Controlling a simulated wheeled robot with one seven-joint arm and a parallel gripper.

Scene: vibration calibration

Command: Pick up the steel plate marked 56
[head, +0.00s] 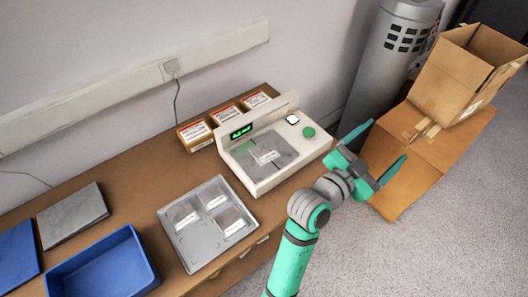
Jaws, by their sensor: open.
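A light grey tray (166,217) lies on the wooden bench. It holds several small steel plates with white labels: one at left (178,211), one at upper right (208,193) and one at lower right (226,215). Another labelled plate (280,146) lies on the bed of a white machine with a lit green display. The label markings are too small to read, so I cannot tell which plate is 56. My gripper (389,139) is open and empty, to the right of the machine and apart from all the plates.
The white machine (262,182) has a green button (309,132). Small labelled boxes (194,133) stand behind it. A blue bin (102,264), a blue item (15,258) and a grey slab (73,217) are at left. Cardboard boxes (405,183) and a grey cylinder (377,75) stand at right.

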